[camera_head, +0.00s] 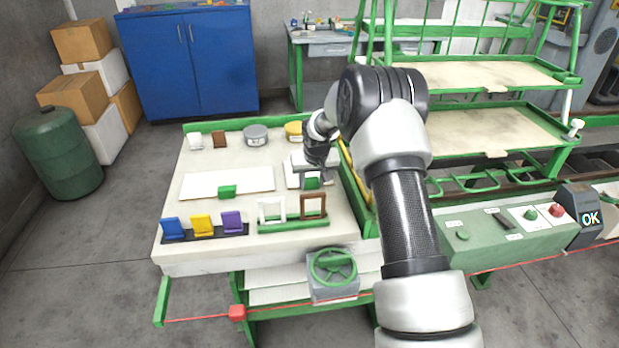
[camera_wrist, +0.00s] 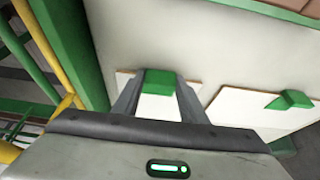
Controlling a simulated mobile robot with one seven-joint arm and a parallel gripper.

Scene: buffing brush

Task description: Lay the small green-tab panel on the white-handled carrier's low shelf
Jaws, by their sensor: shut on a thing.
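The small green-tab panel (camera_head: 293,178) is a white plate with a green tab, at the right side of the pale worktable. My gripper (camera_head: 312,180) points down over it. In the wrist view my gripper (camera_wrist: 158,88) has its two fingers on either side of the green tab (camera_wrist: 158,77), shut on it. The white plate (camera_wrist: 155,107) shows between and beside the fingers; whether it touches the table is unclear. A green rack with white-tipped side handles stands at the right, probably the carrier; its lower visible shelf (camera_head: 480,133) is bare. My arm hides part of it.
A larger white panel with a green tab (camera_head: 205,184) lies left of my gripper. White and brown frames (camera_head: 271,209) stand at the table's front, beside blue, yellow and purple stands (camera_head: 202,223). Round tins (camera_head: 256,135) sit behind. A green-and-yellow rail (camera_wrist: 38,50) borders the table's right side.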

